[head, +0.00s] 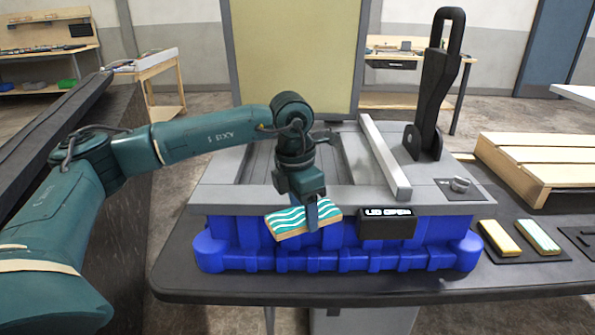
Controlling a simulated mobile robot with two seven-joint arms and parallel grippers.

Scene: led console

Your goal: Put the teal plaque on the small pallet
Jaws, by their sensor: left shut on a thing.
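The teal plaque (284,221), a flat board with white wavy stripes and a wood-coloured edge, is in my left gripper (312,214). The gripper points down and is shut on it near the plaque's right part. It holds the plaque tilted in front of the blue base of the console, above the table's front part. The small pallet (545,152), of light wooden slats, lies at the right, well apart from the gripper. Its right end is cut off by the picture edge. My right gripper is not in view.
A yellow plaque (500,238) and a teal-striped plaque (538,237) lie on a dark mat at right. The pallet's visible top is bare.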

